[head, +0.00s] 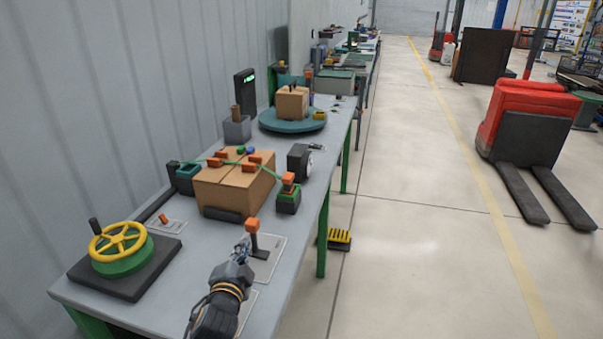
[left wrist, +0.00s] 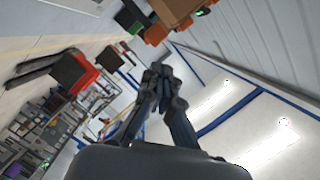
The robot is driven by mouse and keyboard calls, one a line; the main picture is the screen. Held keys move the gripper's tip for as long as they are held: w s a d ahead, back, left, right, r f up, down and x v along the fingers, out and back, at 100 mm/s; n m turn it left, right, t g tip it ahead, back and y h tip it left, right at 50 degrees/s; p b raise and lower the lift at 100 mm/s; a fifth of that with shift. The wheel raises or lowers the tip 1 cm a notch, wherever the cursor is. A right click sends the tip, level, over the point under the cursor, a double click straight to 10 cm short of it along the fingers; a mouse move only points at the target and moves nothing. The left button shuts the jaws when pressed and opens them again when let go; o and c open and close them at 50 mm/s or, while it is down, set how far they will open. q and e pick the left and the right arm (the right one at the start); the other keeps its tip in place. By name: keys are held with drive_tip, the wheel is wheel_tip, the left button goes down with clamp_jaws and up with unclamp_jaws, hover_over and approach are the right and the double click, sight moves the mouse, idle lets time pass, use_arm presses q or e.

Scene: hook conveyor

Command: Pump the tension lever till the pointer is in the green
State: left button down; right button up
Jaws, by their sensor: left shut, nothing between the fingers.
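A lever with an orange knob (head: 252,226) stands on a flat plate (head: 275,248) at the bench's near right edge. It looks upright. My left gripper (head: 242,260) is shut and empty just in front of the lever, overlapping its base in the head view; I cannot tell if they touch. In the left wrist view the closed fingers (left wrist: 158,70) show with nothing between them. A dark gauge box (head: 299,162) stands behind; its dial is turned away, so the pointer cannot be read. My right gripper is not in view.
A cardboard box (head: 232,190) with a green strap and orange pieces stands behind the lever, next to a green and black device (head: 289,198). A yellow handwheel (head: 118,242) is at left. A turntable (head: 293,120) is farther back.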

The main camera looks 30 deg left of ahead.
sight(254, 237)
use_arm(q)
drive_tip(key=w+d+f+m+t+y+b, duration=0.1)
drive_tip(key=d+f+m+b, duration=0.2)
drive_tip(key=b, duration=1.2)
drive_tip(key=d+m, duration=0.3)
drive_tip(key=d, duration=0.1)
drive_tip(key=shift+w+f, duration=0.25)
drive_tip(key=w+a+p, duration=0.1)
drive_tip(key=w+a, duration=0.7)
drive_tip(key=shift+a, duration=0.3)
